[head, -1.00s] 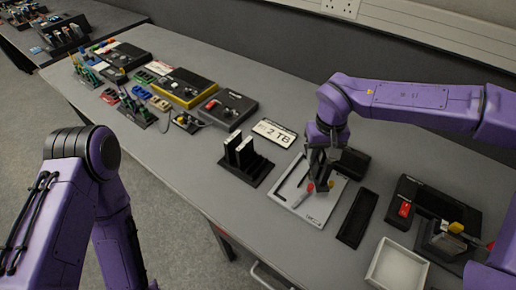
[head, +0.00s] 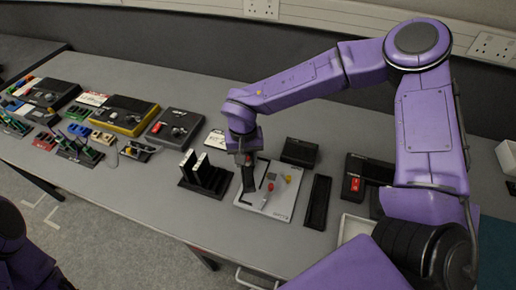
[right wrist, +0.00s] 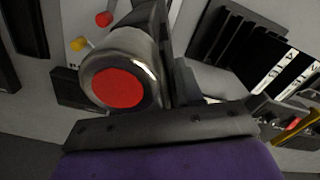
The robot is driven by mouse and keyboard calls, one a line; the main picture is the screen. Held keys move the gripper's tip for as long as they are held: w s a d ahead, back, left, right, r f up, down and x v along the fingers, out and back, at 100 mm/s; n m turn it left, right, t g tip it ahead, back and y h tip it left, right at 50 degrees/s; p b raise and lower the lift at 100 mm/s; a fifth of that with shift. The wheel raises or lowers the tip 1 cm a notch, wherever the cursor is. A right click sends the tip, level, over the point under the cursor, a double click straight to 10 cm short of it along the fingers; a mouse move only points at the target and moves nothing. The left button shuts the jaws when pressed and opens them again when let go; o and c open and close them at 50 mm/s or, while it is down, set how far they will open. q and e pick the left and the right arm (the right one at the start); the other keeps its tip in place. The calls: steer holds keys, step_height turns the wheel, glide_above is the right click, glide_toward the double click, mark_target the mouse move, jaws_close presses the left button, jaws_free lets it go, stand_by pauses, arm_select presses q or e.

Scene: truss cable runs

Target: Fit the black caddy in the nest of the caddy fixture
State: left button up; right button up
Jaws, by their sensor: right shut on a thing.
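The caddy fixture (head: 283,208) is a pale grey plate with dark bars, a red knob and a yellow knob. My right gripper (head: 248,178) is at the plate's left part, pointing down. It is shut on a dark upright piece, which seems to be the black caddy (head: 249,186); fingers and caddy are hard to tell apart. Whether it is seated in the nest I cannot tell. In the right wrist view, a silver cylinder with a red end (right wrist: 118,88) hides much of the grip; part of the plate (right wrist: 76,14) shows behind it. My left gripper is out of view.
A black slotted rack (head: 205,184) with two white-edged pieces stands close left of the fixture. A long black tray (head: 318,203) lies to its right, a black box (head: 299,152) behind. A black unit with a red switch (head: 355,185) and a white bin (head: 355,228) are farther right.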

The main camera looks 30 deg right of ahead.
arm_select(q)
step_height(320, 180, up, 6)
steer(key=p, duration=0.4)
arm_select(e)
steer(key=f+m+b, duration=0.1)
steer(key=m, duration=0.1)
steer(key=s+d+f+m+b, duration=0.1)
steer(key=b, duration=0.1)
steer(key=d+f+m+b, duration=0.1)
steer(key=f+m+b, duration=0.1)
steer(key=shift+s+d+f+m, duration=0.1)
steer(key=shift+s+d+m, duration=0.05)
steer(key=shift+s+m, duration=0.15)
arm_select(q)
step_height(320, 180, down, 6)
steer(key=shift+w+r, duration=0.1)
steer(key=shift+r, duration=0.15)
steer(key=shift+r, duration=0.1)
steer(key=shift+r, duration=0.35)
steer(key=shift+p, duration=0.3)
arm_select(e)
steer(key=shift+p, duration=0.4)
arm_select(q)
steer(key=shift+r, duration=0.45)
